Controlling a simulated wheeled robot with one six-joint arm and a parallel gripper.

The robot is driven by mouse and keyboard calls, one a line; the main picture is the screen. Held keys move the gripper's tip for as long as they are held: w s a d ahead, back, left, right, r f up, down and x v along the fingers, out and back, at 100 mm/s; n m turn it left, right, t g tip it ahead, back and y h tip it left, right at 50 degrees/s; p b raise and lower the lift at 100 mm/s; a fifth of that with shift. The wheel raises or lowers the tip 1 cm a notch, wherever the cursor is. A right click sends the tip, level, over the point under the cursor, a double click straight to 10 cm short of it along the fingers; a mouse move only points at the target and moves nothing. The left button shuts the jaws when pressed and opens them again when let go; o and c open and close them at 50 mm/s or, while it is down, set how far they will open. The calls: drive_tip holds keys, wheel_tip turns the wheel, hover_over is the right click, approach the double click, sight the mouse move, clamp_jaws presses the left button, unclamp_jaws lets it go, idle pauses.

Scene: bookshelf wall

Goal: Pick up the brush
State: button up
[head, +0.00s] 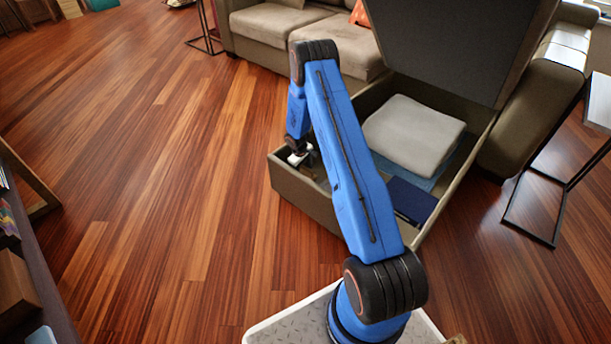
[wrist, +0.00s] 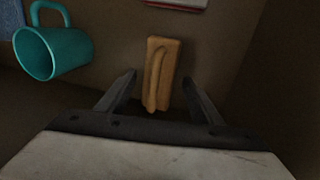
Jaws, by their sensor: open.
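The brush (wrist: 163,62) lies in the wrist view on the dark floor of the box. It is tan, a wooden block with a long curved handle along it. My gripper (wrist: 160,88) is open, with one finger on each side of the brush's near end. I cannot tell how far above the brush the fingers are. In the head view my gripper (head: 300,154) reaches over the near left wall of the open storage box (head: 306,203). The brush is hidden there behind my arm and the box wall.
A teal mug (wrist: 62,52) lies left of the brush. A red and white item (wrist: 180,3) is beyond it. The box also holds a folded grey blanket (head: 412,132) and a dark blue item (head: 409,201). Its raised lid (head: 450,45) stands at the back.

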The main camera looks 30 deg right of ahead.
drive_tip(key=c, duration=1.2)
drive_tip(key=shift+r, duration=0.15)
drive_tip(key=shift+c, duration=0.2)
wheel_tip(320, 180, up, 28)
